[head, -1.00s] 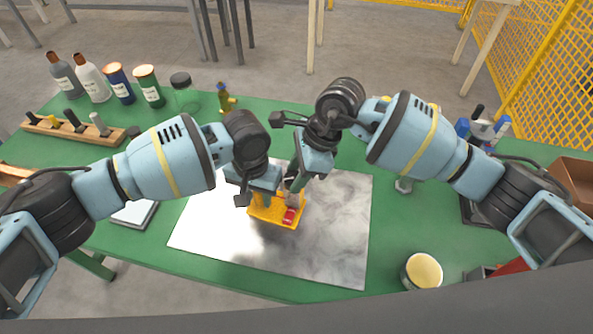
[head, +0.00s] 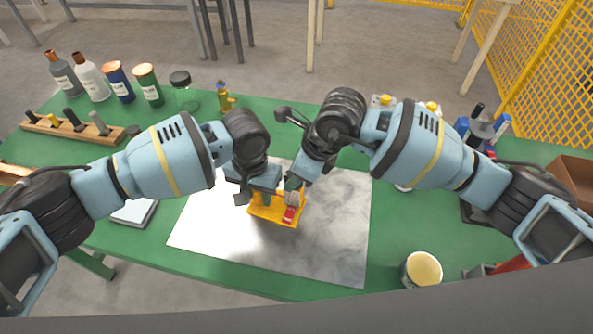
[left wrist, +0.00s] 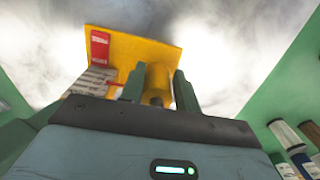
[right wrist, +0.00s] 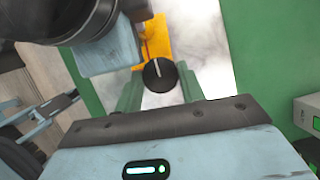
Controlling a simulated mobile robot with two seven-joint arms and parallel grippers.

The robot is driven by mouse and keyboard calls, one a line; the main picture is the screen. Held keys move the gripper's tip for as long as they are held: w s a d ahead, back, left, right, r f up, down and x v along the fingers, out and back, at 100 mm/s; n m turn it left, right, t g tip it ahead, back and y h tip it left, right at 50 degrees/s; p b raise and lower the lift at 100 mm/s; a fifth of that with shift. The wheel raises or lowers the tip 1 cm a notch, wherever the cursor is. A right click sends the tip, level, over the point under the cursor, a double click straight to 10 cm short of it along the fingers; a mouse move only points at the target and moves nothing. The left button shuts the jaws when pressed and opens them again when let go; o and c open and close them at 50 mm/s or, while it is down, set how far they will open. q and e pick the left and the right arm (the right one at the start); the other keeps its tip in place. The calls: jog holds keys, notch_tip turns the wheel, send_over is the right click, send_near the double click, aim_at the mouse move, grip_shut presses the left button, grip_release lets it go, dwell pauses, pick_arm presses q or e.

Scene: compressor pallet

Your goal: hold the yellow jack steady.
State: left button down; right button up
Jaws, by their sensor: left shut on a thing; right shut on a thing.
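The yellow jack (head: 262,212) stands on the pale metal sheet, with a flat yellow plate and an upright yellow cylinder (left wrist: 157,82). My left gripper (head: 262,196) has its fingers on either side of this cylinder and is shut on it. A red block and a grey ribbed part (left wrist: 92,80) sit beside the cylinder on the plate. My right gripper (head: 294,184) is just right of the left one, above the jack. In the right wrist view, a round black knob with a white line (right wrist: 158,73) is between its fingers. What lies below the knob is mostly hidden.
The pale sheet (head: 335,240) lies on the green table (head: 150,255), with bare room in front and right of the jack. A cream-topped tin (head: 423,270) stands front right. Bottles and jars (head: 147,88) and a wooden tool rack (head: 72,128) are back left.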

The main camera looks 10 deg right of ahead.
jog(key=shift+s+f, duration=0.1)
dwell(0.5)
jog(key=o, duration=1)
jog(key=v, duration=1.2)
jog(key=shift+a, duration=0.1)
